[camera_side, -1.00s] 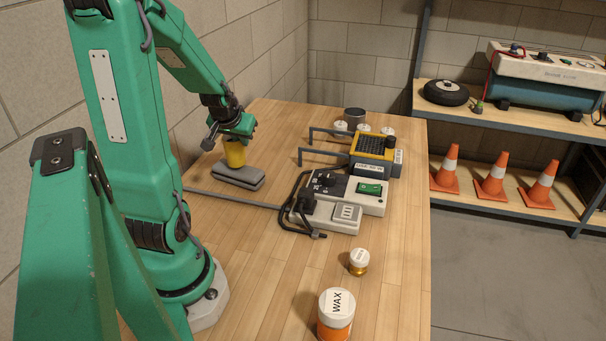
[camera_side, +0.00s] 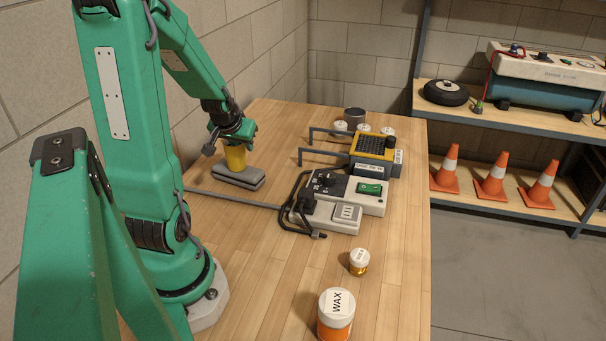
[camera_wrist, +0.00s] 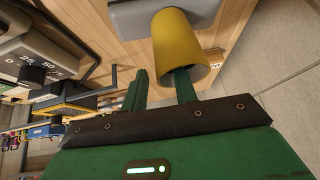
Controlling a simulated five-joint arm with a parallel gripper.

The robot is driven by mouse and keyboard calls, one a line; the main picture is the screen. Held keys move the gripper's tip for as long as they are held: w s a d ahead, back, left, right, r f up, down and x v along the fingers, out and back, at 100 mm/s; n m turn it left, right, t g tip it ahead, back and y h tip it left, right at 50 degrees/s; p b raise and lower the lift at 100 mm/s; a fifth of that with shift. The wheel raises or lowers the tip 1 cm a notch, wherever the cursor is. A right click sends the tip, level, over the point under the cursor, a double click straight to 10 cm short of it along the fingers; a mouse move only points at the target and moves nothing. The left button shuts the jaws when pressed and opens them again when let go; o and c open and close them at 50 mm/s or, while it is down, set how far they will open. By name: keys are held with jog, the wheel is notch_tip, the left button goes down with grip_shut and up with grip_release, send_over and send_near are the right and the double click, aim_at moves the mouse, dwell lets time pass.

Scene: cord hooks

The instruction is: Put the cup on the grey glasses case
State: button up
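The yellow cup (camera_side: 235,158) stands upright on the grey glasses case (camera_side: 240,178), as seen in the side view. In the wrist view the cup (camera_wrist: 178,42) is seen from its open end, with part of the grey case (camera_wrist: 130,14) behind its base. My gripper (camera_side: 234,138) is right above the cup, at its rim. In the wrist view my gripper (camera_wrist: 160,80) has its two green fingers apart. One finger reaches into the cup's mouth. The other is outside the wall, with a small gap seeming to show beside it.
A grey rod (camera_side: 235,200) lies in front of the case. A light grey control box (camera_side: 345,192) with a dark cord and a yellow-black device (camera_side: 375,152) with hooks stand to the right. A wax jar (camera_side: 336,314) and a small jar (camera_side: 359,262) stand nearer. The front middle of the table is clear.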

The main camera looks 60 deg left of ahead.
jog(key=shift+r, duration=0.2)
jog(key=v, duration=1.2)
dwell(0.4)
dwell(0.5)
jog(key=w+d+r+m+t+h, duration=0.1)
jog(key=d+m+h, duration=0.4)
jog(key=d, duration=1.9)
notch_tip(320, 180, up, 2)
jog(key=w+m, duration=0.1)
jog(key=m, duration=0.2)
jog(key=shift+d+r+m, duration=0.2)
jog(key=shift+m, duration=0.2)
